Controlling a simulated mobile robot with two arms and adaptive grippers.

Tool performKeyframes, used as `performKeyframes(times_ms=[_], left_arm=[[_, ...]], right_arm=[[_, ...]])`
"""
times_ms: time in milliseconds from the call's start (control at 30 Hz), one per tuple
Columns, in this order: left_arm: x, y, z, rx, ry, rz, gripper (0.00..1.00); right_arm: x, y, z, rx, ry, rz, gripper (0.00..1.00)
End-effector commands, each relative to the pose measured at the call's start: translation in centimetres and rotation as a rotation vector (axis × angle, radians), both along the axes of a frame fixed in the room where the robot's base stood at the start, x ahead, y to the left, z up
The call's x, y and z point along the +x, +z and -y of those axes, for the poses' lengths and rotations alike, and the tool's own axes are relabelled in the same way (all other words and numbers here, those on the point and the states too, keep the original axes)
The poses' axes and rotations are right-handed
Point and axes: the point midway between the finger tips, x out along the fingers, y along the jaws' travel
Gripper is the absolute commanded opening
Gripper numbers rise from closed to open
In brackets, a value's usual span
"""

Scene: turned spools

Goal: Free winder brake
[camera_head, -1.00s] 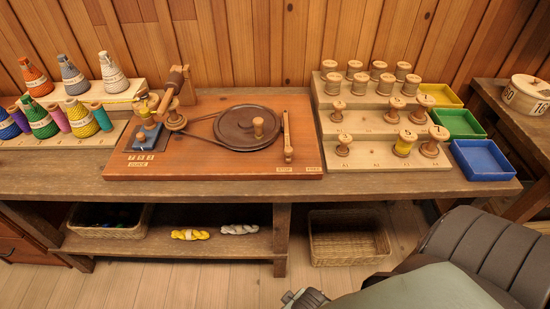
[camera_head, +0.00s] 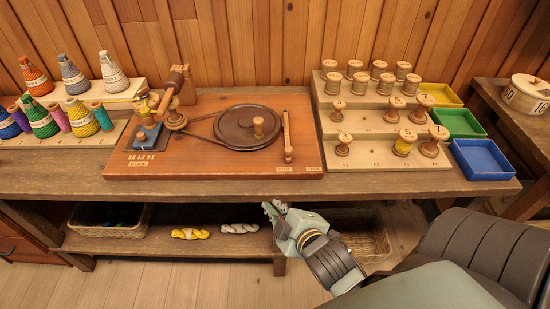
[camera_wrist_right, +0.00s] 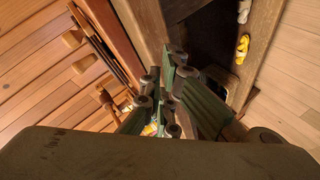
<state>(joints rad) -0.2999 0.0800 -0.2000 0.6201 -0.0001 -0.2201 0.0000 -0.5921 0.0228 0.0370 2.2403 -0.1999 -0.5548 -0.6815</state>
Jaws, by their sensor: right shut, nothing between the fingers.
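The winder stands on a reddish wooden board (camera_head: 235,167) on the workbench. It has a dark round wheel (camera_head: 240,133) with a wooden knob, a belt, and a spindle at the back left. The brake lever (camera_head: 287,138) is an upright-looking wooden bar at the board's right side, above small labels at the front edge; their text is too small to read surely. My right gripper (camera_head: 274,209) is shut and empty in front of the bench edge, below and in front of the lever. It also shows in the right wrist view (camera_wrist_right: 165,95). My left gripper is not seen.
Stepped racks of wooden spools (camera_head: 378,150) stand right of the board, with yellow, green and blue trays (camera_head: 482,158) beyond. Thread cones (camera_head: 75,118) stand at the left. A lower shelf holds yarn skeins (camera_head: 190,234) and a basket. The bench's front strip is clear.

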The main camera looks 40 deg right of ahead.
Motion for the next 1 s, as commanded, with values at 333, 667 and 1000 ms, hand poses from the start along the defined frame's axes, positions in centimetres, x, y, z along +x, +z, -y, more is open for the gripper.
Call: performKeyframes(times_ms=[333,667,1000], left_arm=[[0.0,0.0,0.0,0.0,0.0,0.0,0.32],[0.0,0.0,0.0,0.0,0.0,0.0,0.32],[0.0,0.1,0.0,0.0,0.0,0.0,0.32]], right_arm=[[1.8,4.8,1.3,-0.446,0.137,0.302,0.0],[1.7,6.5,1.1,-0.603,0.173,0.399,0.0],[1.9,6.5,1.1,-0.602,0.173,0.4,0.0]])
